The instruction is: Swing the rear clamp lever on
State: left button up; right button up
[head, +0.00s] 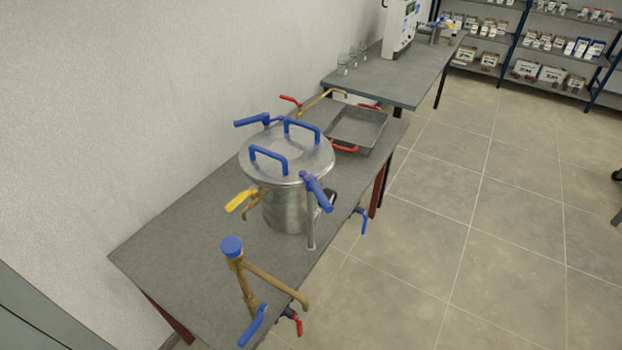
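A steel pot (285,210) stands on the grey bench, its lid (285,155) on top with two blue arched handles (268,155). The rear clamp lever (252,120) is blue and sits at the lid's far edge by the wall, pointing left, away from the lid's centre. Another blue clamp lever (316,191) is at the lid's near right edge, on an upright metal post (311,232). The foot of the rear clamp is hidden behind the pot. Neither of my grippers shows in the head view.
A brass tap (240,275) with blue and red handles stands at the bench's near end. A yellow-handled valve (240,200) juts from the pot's left. A grey tray (358,130) with red handles lies behind the pot. The wall is close behind the bench (180,240).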

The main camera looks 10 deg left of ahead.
aim_at(264, 118)
jog(key=k+j+z, duration=0.1)
jog(key=j+z, duration=0.25)
jog(key=k+j+z, duration=0.15)
jog(key=j+z, duration=0.2)
jog(key=k+j+z, duration=0.45)
jog(key=j+z, duration=0.2)
